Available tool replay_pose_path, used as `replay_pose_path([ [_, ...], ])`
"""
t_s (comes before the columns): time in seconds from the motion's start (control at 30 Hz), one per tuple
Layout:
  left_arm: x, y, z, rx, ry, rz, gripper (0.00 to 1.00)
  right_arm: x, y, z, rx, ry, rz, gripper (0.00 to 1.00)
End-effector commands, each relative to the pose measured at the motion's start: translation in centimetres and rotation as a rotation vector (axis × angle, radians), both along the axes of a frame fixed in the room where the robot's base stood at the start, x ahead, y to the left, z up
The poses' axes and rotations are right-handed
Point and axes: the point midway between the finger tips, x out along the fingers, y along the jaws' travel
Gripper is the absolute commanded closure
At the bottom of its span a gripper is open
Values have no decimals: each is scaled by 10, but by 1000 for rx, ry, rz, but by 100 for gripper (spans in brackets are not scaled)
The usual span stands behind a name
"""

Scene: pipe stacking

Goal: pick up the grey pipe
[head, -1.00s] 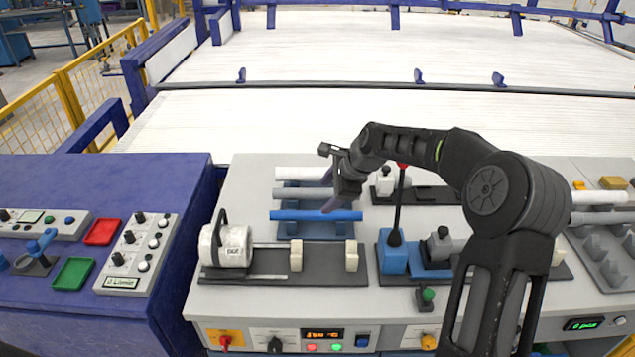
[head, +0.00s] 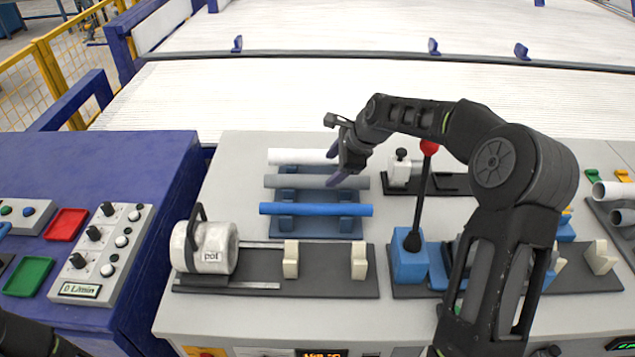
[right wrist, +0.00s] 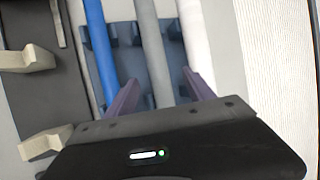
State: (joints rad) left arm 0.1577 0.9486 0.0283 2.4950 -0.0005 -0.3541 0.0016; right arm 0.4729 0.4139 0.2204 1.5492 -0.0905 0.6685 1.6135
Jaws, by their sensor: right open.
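The grey pipe (head: 300,181) lies on a blue rack (head: 290,222), between a white pipe (head: 298,156) behind it and a blue pipe (head: 315,210) in front. My right gripper (head: 336,170) is open above the right part of the pipes. In the right wrist view the grey pipe (right wrist: 152,50) runs between the two fingers (right wrist: 160,85). The blue pipe (right wrist: 100,45) passes by the left finger and the white pipe (right wrist: 196,45) by the right finger. The gripper holds nothing. A dark piece of my left arm shows at the lower left corner; its gripper is out of view.
A white cylinder (head: 210,247) with a handle and cream supports (head: 290,258) stand in front of the rack. A lever with a red knob (head: 429,147) rises to the right, beside my right arm. A blue table (head: 100,160) with control boxes is at left.

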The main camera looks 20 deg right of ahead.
Motion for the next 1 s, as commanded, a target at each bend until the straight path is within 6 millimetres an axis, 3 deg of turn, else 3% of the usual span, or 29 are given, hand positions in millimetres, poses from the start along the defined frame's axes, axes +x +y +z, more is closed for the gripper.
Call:
replay_pose_path([
  [0.23, 0, 0, 2, 1, 0, 0, 41, 1, 0, 0, 0, 0, 0, 38],
  [0.5, 0, 1, 6, 2, 2, 1, 41, 12, 5, -21, 0, 0, 0, 38],
  [0.83, -1, 1, 7, 2, 3, 0, 41, 13, 6, -23, 0, 1, 0, 38],
  [1.0, -1, 1, 16, 4, 5, 2, 41, 20, 11, -39, 2, 4, 2, 38],
])
